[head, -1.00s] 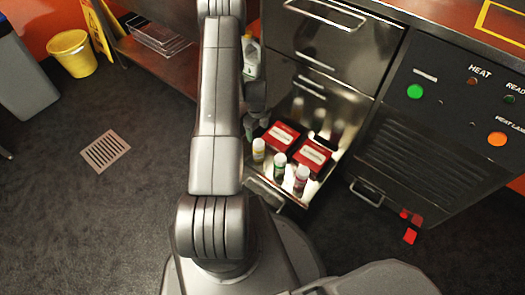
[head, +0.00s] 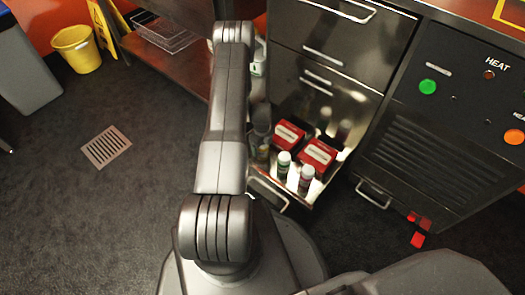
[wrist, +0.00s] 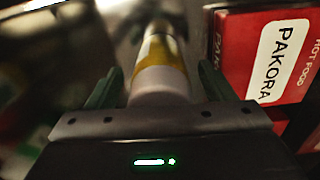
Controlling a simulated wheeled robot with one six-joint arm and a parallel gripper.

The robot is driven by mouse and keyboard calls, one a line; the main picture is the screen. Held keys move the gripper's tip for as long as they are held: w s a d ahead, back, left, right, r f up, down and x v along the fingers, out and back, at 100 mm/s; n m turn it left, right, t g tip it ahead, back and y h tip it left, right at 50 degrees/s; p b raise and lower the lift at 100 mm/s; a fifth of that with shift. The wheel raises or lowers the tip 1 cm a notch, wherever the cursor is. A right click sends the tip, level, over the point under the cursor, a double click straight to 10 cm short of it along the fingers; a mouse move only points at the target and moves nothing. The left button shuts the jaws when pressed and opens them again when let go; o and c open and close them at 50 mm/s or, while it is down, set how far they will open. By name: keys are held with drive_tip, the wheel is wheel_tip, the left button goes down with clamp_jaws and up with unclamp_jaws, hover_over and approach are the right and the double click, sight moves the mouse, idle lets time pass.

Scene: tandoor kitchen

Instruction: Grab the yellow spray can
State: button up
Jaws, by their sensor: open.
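The yellow spray can (wrist: 155,48) shows in the wrist view, with a yellow band and a pale end towards me. My gripper (wrist: 161,70) is open, with one dark green finger on each side of the can. The can lies between the fingers, and I cannot tell whether either touches it. In the head view my arm and gripper hide the yellow can at the left of the open drawer (head: 325,185).
A green-labelled can (head: 282,164) and a pinkish can (head: 305,179) stand close by in the drawer. Behind them are two red boxes, one (head: 288,135) left of the other (head: 318,155). In the wrist view a red PAKORA box (wrist: 262,60) is close on the right.

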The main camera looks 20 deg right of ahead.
drive_tip(key=shift+f, duration=0.45)
drive_tip(key=shift+r, duration=0.1)
drive_tip(key=c, duration=1.2)
